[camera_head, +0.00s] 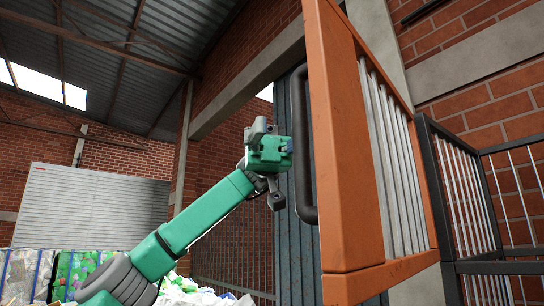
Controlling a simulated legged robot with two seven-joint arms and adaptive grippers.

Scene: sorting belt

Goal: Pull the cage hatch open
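The cage hatch (340,150) is an orange frame with grey upright bars, large in the right half of the head view. It stands at an angle to the dark cage (436,190) behind it on the right. A long dark bar handle (303,150) runs upright along the hatch's left side. My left gripper (284,148), on a green arm from the lower left, is close beside the handle on its left. Its fingers are small and partly hidden, so I cannot tell whether they touch the handle or are open. My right gripper is not in view.
Dark barred fencing (235,240) and a blue-grey panel (290,240) stand behind my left arm. Loose litter (190,292) and bales (25,272) lie at the lower left. Brick walls (490,105) rise behind the cage. The space left of the hatch looks open.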

